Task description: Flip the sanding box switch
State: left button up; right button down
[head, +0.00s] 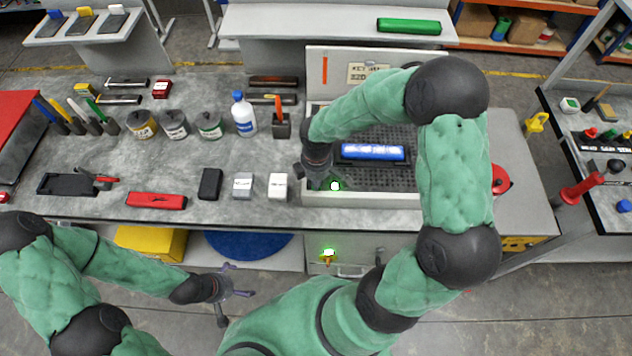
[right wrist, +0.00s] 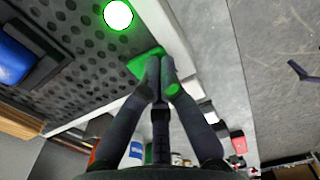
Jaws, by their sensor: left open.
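The sanding box (head: 430,199) is a grey tray with a perforated dark floor and an upright back panel. A lit white-green lamp (head: 335,186) glows at its front edge; it also shows in the right wrist view (right wrist: 118,14). Beside the lamp is a green piece (right wrist: 143,64), apparently the switch, partly hidden by my fingertips. My right gripper (right wrist: 161,64) is shut, its fingertips together over the green piece; contact cannot be told. In the head view my right gripper (head: 318,182) is at the box's front left. My left gripper (head: 240,290) is open and empty, in front of the bench.
A blue block (head: 372,152) lies in the box. Jars, a white bottle (head: 243,115) and small blocks stand on the bench to the left. A second green light (head: 328,253) glows on the front below the box. A red knob (head: 500,180) is at the right.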

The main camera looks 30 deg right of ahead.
jog(key=shift+f, duration=0.3)
jog(key=shift+r, duration=0.15)
jog(key=shift+r+p, duration=0.4)
jog(key=shift+r, duration=0.15)
jog(key=shift+r+p, duration=2.25)
jog(key=shift+r, duration=0.6)
jog(key=shift+f, duration=0.1)
